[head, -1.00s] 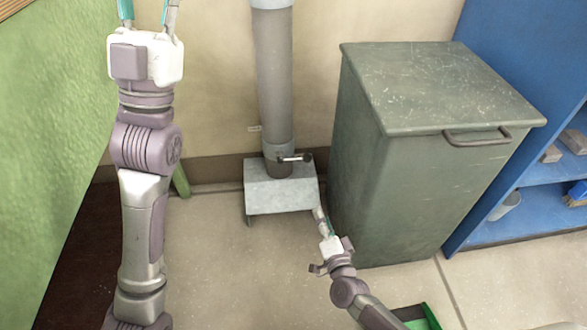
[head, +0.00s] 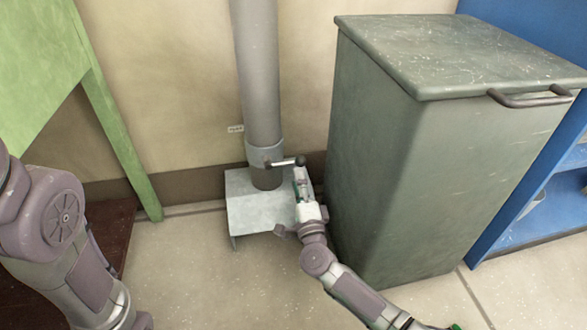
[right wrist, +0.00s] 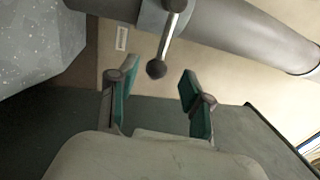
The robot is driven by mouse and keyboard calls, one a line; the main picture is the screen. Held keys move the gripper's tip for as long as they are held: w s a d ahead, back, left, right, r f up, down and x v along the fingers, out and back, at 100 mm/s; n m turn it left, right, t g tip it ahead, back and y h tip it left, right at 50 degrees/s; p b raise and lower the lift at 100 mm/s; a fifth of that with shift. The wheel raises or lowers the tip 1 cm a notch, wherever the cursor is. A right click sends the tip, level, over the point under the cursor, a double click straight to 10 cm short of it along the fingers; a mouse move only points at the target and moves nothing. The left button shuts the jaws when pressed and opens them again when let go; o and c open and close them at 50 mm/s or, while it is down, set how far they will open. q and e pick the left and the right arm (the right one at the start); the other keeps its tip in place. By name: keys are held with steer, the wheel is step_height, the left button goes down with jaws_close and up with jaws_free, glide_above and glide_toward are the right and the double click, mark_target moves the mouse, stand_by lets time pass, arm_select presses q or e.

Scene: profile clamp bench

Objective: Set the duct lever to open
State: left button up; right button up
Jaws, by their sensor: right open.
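The duct (head: 258,85) is a vertical grey pipe against the wall, ending in a grey box. Its lever (head: 285,162) is a short metal rod with a dark ball knob, sticking out to the right from the collar near the duct's foot. My right gripper (head: 300,174) is open just below the knob end. In the right wrist view the lever's knob (right wrist: 157,69) lies near the fingertips, in the gap between them, with no clear contact. My left arm shows at the lower left, but its gripper is out of view.
A tall grey-green bin (head: 400,150) with a lid handle stands close to the right of the duct and my right arm. A small label (head: 235,128), too small to read, is on the wall left of the duct. A blue shelf (head: 535,215) is far right.

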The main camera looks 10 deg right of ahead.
mark_target(294, 162)
steer(key=w+b, duration=0.1)
steer(key=w, duration=0.3)
steer(key=w+r+b, duration=0.1)
steer(key=w, duration=0.1)
steer(key=shift+w+r+b, duration=0.1)
steer(key=shift+w+b, duration=0.25)
jaws_close()
